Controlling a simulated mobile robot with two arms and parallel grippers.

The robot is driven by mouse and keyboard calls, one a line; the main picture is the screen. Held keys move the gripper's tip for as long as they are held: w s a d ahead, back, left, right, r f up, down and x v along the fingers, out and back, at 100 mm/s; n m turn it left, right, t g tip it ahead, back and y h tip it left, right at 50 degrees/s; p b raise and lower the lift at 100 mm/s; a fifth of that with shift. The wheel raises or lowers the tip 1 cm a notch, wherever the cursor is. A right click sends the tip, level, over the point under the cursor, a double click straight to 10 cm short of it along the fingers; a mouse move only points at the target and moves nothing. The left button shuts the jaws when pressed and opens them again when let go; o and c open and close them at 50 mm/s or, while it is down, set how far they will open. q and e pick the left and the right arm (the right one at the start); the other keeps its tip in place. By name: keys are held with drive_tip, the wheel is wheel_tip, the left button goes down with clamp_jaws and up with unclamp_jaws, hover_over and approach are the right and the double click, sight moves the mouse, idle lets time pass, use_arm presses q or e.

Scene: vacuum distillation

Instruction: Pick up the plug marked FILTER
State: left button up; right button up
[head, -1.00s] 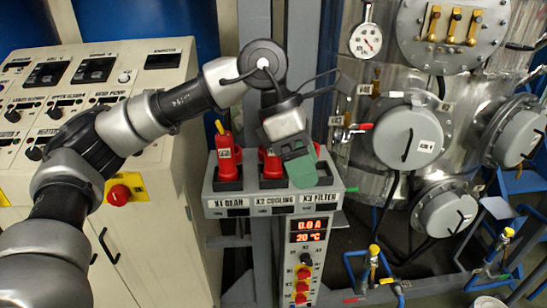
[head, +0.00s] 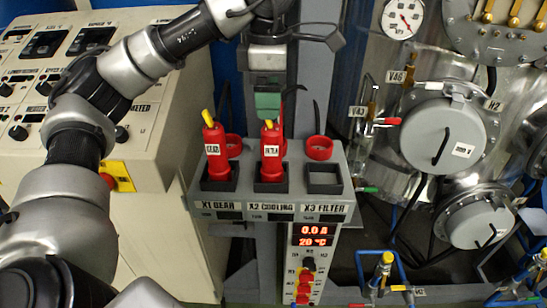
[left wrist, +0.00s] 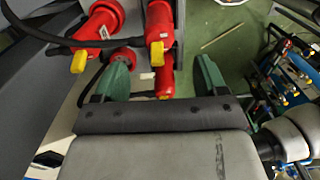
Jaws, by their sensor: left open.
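A red plug with a yellow top (head: 271,150) stands upright in the X2 COOLING socket. Its white label is small, but seems to read FILTER. A similar red plug (head: 214,150) stands in the X1 GEAR socket. The X3 FILTER socket (head: 324,178) is empty. My left gripper (head: 268,106) is just above and behind the X2 plug, pointing down. In the left wrist view its green fingers (left wrist: 163,77) are apart with nothing clamped between them. A red plug (left wrist: 159,22) shows ahead of the gap between them. My right gripper is not in view.
The grey socket box (head: 275,212) has red rings behind its sockets. A control cabinet (head: 150,215) stands at left. A steel vessel with round flanges (head: 442,135) and blue pipework (head: 385,272) stand at right. Black cables hang close behind the plugs.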

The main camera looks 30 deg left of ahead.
sight(271, 127)
use_arm(q)
drive_tip(key=shift+f, duration=0.6)
drive_tip(key=shift+w+f, duration=0.1)
drive_tip(key=shift+f, duration=0.15)
drive_tip(key=shift+w+f, duration=0.15)
drive_tip(key=shift+f, duration=0.15)
wheel_tip(271, 127, down, 4)
drive_tip(key=shift+d+r+p, duration=0.1)
drive_tip(key=shift+r+p, duration=0.15)
drive_tip(key=shift+p, duration=0.75)
drive_tip(key=shift+f, duration=0.65)
drive_tip(key=shift+c, duration=0.9)
clamp_jaws()
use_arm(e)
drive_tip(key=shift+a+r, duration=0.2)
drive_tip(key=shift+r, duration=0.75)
